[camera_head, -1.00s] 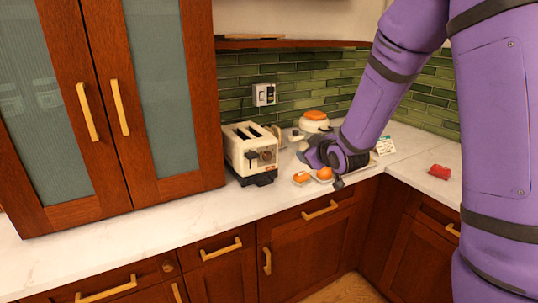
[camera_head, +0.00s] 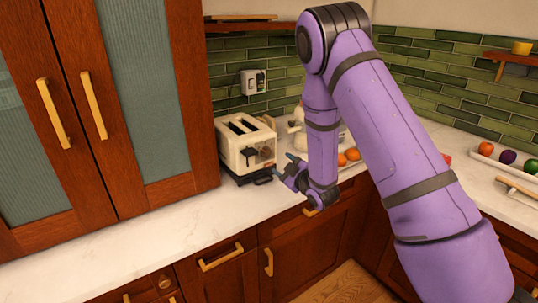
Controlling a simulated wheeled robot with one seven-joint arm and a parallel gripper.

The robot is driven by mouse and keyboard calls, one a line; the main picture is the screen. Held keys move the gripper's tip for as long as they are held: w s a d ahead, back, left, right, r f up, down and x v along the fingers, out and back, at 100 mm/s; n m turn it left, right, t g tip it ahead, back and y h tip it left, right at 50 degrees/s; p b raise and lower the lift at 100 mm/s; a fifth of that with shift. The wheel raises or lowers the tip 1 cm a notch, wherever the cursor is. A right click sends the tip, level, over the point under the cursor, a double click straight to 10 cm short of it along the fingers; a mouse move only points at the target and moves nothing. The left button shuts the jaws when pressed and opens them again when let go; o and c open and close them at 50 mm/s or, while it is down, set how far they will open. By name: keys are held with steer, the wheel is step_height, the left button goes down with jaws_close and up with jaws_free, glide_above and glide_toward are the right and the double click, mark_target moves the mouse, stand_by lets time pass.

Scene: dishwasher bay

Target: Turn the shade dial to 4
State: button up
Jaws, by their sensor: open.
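A cream two-slot toaster (camera_head: 236,146) stands on the white counter, left of my arm. Its dark front panel faces right and toward the camera, and a dark tray shows at its base. The shade dial and its marks are too small to make out. My gripper (camera_head: 280,172) is just right of the toaster's front, low over the counter. Its fingers are open and point toward the toaster. I see nothing held in it. I cannot tell whether a fingertip touches the toaster.
Orange fruits (camera_head: 348,157) sit behind my wrist on the right. A tray (camera_head: 485,149) of coloured balls lies at the far right. A wall outlet (camera_head: 253,82) is behind the toaster. A tall cabinet (camera_head: 150,110) stands close on its left. The front counter is clear.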

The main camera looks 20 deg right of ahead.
mark_target(268, 153)
steer(key=x, duration=0.8)
steer(key=shift+w+a, duration=0.1)
steer(key=shift+w, duration=0.25)
steer(key=c, duration=0.9)
